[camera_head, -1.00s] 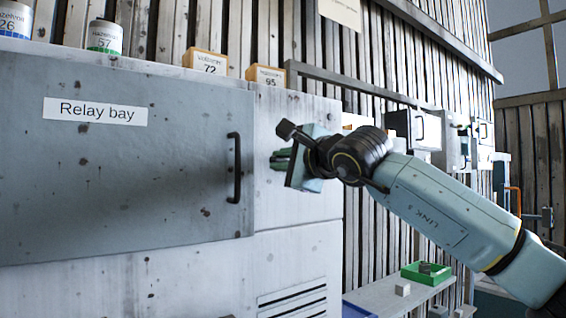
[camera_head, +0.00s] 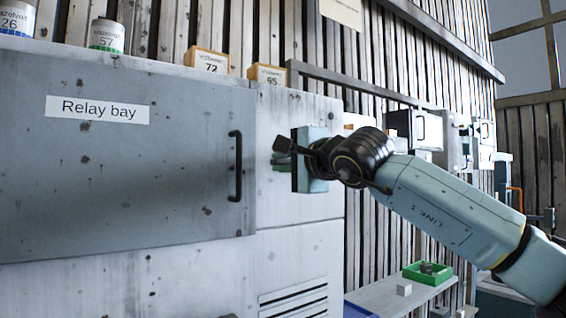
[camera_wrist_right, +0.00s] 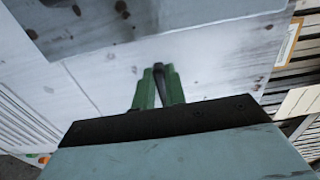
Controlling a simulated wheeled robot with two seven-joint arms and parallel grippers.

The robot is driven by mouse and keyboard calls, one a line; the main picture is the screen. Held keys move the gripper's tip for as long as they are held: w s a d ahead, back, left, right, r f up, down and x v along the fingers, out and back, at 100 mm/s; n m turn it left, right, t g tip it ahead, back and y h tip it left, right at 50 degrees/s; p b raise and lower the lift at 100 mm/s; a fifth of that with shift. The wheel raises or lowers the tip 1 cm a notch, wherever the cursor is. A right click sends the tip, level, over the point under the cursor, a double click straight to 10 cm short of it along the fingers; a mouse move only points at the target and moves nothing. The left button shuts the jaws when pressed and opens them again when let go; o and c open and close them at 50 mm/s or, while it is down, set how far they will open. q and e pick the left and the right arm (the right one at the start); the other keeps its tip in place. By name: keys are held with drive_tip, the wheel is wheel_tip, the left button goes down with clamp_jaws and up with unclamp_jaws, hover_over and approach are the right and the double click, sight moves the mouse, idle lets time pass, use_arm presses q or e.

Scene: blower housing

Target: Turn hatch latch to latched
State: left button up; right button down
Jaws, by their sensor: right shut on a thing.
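The grey hatch door (camera_head: 110,190) labelled "Relay bay" is flush against the pale cabinet, with a black bar handle (camera_head: 235,166) at its right edge. My right gripper (camera_head: 277,161) is at the pale cabinet front just right of the door. In the right wrist view, its green fingers (camera_wrist_right: 159,75) are shut around a dark, narrow lever (camera_wrist_right: 160,76), which looks like the hatch latch. The lever's pivot and exact angle are hard to make out; in the head view my gripper covers it. My left gripper is not in view.
Cans (camera_head: 107,36) and yellow-fronted boxes (camera_head: 211,63) stand on top of the cabinet. A low bench with a green tray (camera_head: 427,273) and small blocks is at the lower right. More wall boxes (camera_head: 416,130) hang behind my right arm.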

drive_tip(key=c, duration=1.4)
unclamp_jaws()
drive_tip(key=shift+c, duration=0.2)
drive_tip(key=shift+s+d+f+b, duration=0.1)
drive_tip(key=shift+s+d+b, duration=0.2)
drive_tip(key=shift+s, duration=0.15)
drive_tip(key=b+v, duration=0.3)
drive_tip(key=v, duration=0.9)
drive_tip(key=shift+b, duration=0.35)
drive_tip(key=shift+s+d, duration=0.1)
drive_tip(key=shift+s, duration=0.05)
